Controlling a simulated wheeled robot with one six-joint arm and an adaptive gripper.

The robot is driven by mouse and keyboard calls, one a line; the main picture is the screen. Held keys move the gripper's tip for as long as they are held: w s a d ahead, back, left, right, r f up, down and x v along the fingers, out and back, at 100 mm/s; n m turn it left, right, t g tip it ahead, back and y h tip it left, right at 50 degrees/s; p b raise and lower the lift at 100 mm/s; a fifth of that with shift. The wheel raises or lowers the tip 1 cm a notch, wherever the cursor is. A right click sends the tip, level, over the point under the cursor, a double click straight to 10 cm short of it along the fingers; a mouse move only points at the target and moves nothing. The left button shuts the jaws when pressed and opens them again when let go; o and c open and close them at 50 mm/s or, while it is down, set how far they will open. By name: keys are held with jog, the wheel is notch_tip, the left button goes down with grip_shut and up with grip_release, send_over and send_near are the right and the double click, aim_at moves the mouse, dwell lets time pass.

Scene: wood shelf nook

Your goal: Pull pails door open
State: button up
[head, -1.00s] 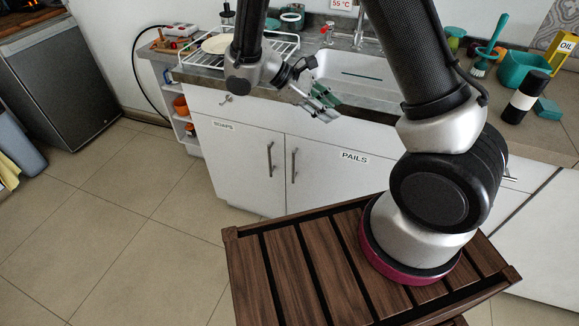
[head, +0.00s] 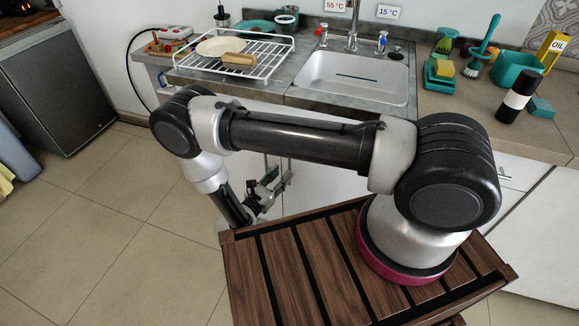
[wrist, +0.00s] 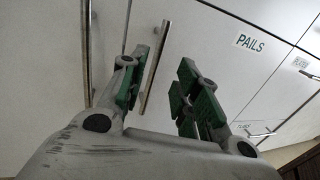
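The white pails door (head: 335,186) is shut under the sink, partly hidden behind my arm in the head view. In the wrist view its PAILS label (wrist: 250,42) is plain, and its upright metal bar handle (wrist: 156,62) shows between and beyond my fingers. My gripper (wrist: 165,66) is open and empty, with green pads facing each other. The handle lines up with the gap, nearer the left finger; I cannot tell whether they touch. In the head view my gripper (head: 279,181) is low in front of the cabinet doors.
A second bar handle (wrist: 88,50), on the neighbouring door, stands left of my left finger. The sink (head: 355,78) and a dish rack (head: 268,62) are above on the counter. Slatted wood (head: 290,265) lies below my arm. The tiled floor (head: 130,230) at left is clear.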

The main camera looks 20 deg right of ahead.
jog(key=shift+n+t+y, duration=0.3)
jog(key=shift+n, duration=0.1)
jog(key=x, duration=0.2)
jog(key=f+x, duration=0.1)
jog(key=x, duration=0.4)
jog(key=shift+w+f, duration=0.1)
jog(key=shift+f, duration=0.05)
jog(key=shift+d, duration=0.1)
grip_shut()
